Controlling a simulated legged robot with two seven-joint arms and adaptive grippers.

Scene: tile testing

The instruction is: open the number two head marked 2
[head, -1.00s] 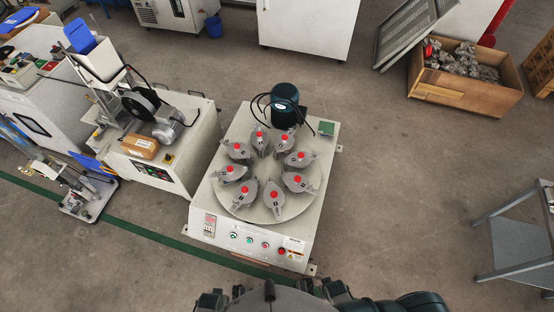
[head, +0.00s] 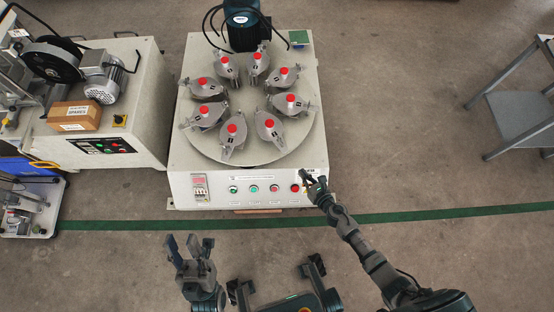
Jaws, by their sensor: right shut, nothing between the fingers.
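The testing machine (head: 180,165) stands ahead with a round grey turntable (head: 248,105) on top. Several grey heads with red knobs form a ring on it, among them a front-left head (head: 233,139) and a front-right head (head: 268,132). Dark marks show on the heads, but they are too small to read, so I cannot tell which is marked 2. My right gripper (head: 309,180) is shut and empty at the right end of the front panel, near the red button (head: 295,188). My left gripper (head: 190,246) is open and empty in front of the machine, apart from it.
A dark motor (head: 243,28) with black cables stands behind the turntable. At left is a bench machine (head: 145,130) with a cardboard box (head: 74,116) on it. A grey metal stand (head: 515,115) is at right. The floor between is clear, with a green line (head: 430,216).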

